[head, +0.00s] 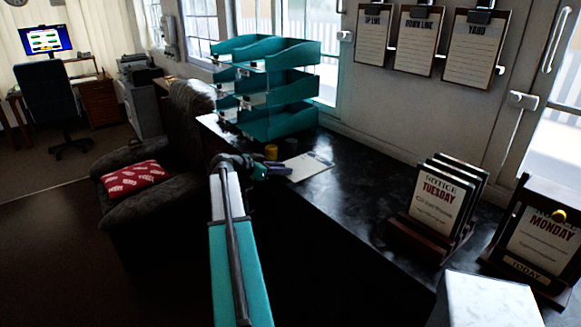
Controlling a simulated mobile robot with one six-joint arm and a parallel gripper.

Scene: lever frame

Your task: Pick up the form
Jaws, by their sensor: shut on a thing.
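The form (308,166) is a white sheet with a dark mark near its upper right edge. It shows over the black counter, in front of the teal trays. My gripper (279,169) is at the form's left edge and is shut on it. The fingers are small and dark here, and the form's left end is partly hidden by them. I cannot tell whether the form still touches the counter.
Teal stacked trays (282,88) stand behind the form. Notice boards in wooden stands (440,200) are on the right. A dark armchair (150,215) with a red cushion (134,179) is left. Clipboards (418,40) hang on the wall.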

